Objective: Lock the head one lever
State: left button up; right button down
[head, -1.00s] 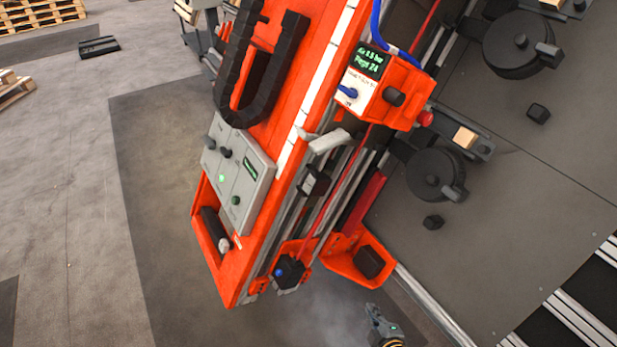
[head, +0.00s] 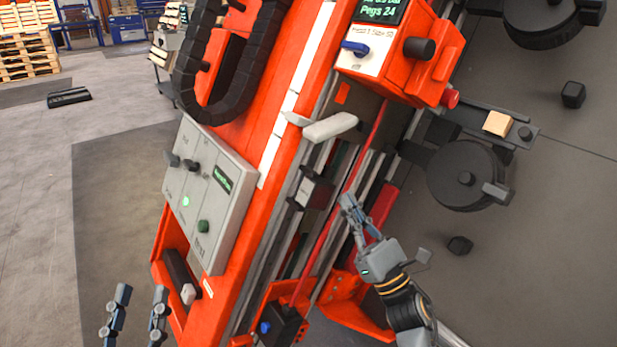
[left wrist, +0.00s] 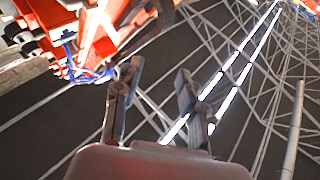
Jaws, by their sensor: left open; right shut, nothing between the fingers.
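A light grey lever (head: 330,127) sticks out from the side of the orange gantry beam (head: 285,105), below an orange head box (head: 400,65). That box carries a blue lever (head: 354,47), a black knob and a display. I cannot tell which lever is head one's. My right gripper (head: 352,208) is shut and empty, below the grey lever and apart from it, in front of the rails. My left gripper (head: 138,302) is open and empty at the bottom left, left of the beam's lower end. In the left wrist view its fingers (left wrist: 155,98) are spread, pointing toward roof trusses.
A grey control panel (head: 210,195) with knobs and a green light is on the beam. A black cable chain (head: 185,75) hangs above it. Black round units (head: 465,175) stand at the right. Open floor (head: 40,210) lies left, with pallets (head: 25,45) behind.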

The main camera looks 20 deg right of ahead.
aim_at(331, 127)
pick_arm(q)
jog(key=shift+s+a+r+t, duration=0.2)
jog(key=shift+s+r+t, duration=0.15)
jog(key=shift+r, duration=0.3)
pick_arm(e)
jog(key=shift+s+a+r+n+y, duration=0.15)
jog(key=shift+r+n+y, duration=0.15)
jog(key=shift+n, duration=0.2)
jog(key=shift+s+a+r+n+y, duration=0.1)
jog(key=shift+r+n+y, duration=0.05)
jog(key=shift+n+y, duration=0.3)
pick_arm(q)
jog(key=f+g, duration=0.1)
jog(key=w+f+g, duration=0.1)
jog(key=shift+w+f+y, duration=0.1)
jog(key=shift+f+y, duration=0.3)
pick_arm(e)
jog(key=x, duration=1)
jog(key=shift+w+f, duration=0.2)
pick_arm(q)
jog(key=shift+a, duration=0.15)
pick_arm(e)
jog(key=shift+m+h, duration=0.25)
